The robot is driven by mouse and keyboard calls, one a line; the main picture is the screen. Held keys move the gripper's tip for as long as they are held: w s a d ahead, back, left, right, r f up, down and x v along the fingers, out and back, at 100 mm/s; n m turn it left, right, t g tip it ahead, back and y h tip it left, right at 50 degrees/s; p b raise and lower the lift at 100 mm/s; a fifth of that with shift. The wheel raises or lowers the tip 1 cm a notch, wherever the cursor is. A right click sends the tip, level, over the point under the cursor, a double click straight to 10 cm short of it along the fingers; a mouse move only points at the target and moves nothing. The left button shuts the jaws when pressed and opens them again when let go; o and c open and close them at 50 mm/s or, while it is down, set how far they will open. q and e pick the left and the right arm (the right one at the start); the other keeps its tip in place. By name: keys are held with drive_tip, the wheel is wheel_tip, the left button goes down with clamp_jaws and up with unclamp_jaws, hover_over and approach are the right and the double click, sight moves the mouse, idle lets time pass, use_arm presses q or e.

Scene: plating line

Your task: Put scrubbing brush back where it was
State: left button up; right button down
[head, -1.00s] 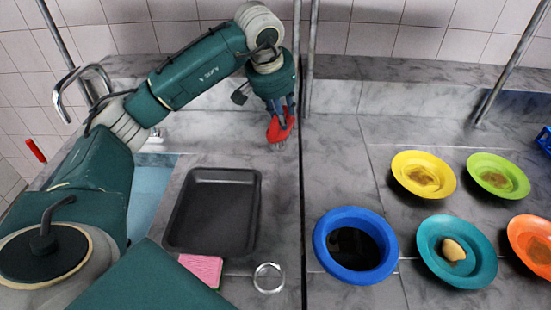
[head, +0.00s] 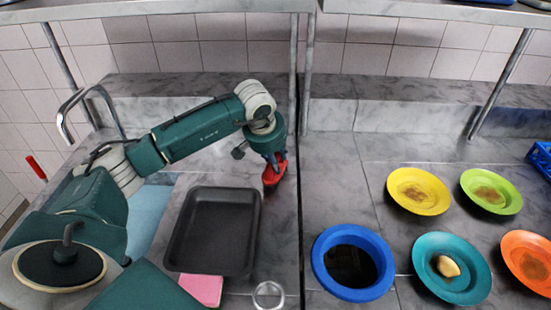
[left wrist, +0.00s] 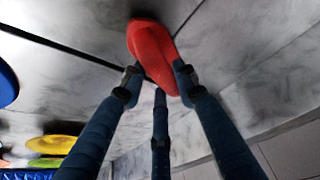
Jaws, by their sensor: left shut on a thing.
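The scrubbing brush is red (head: 274,172) and is in my left gripper (head: 275,162), at the back of the left counter just behind the dark tray. In the left wrist view the red brush (left wrist: 152,45) sits between the blue fingers of the left gripper (left wrist: 158,82), which are shut on it. The brush is at or just above the marble surface; I cannot tell whether it touches. Its bristles are hidden in both current views. My right gripper is not in view.
A dark tray (head: 254,235) lies on the left counter, with a pink sponge (head: 203,290) and a metal ring-like item (head: 268,294) in front. A blue bowl (head: 319,262) and yellow (head: 396,200), green (head: 510,205), teal (head: 424,282) and orange (head: 512,262) plates stand to the right. A shelf post (head: 305,95) rises behind.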

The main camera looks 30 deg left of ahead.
use_arm(q)
drive_tip(key=shift+f, duration=0.2)
drive_tip(key=o, duration=1)
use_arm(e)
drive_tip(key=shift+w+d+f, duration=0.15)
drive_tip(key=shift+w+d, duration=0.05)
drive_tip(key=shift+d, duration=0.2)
use_arm(q)
drive_tip(key=shift+r, duration=0.15)
drive_tip(key=shift+r, duration=0.2)
drive_tip(key=b+v, duration=0.2)
drive_tip(key=v, duration=1)
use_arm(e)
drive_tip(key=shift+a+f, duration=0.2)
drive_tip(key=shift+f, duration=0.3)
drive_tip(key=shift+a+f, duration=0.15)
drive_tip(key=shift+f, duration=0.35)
use_arm(q)
drive_tip(key=shift+f, duration=0.1)
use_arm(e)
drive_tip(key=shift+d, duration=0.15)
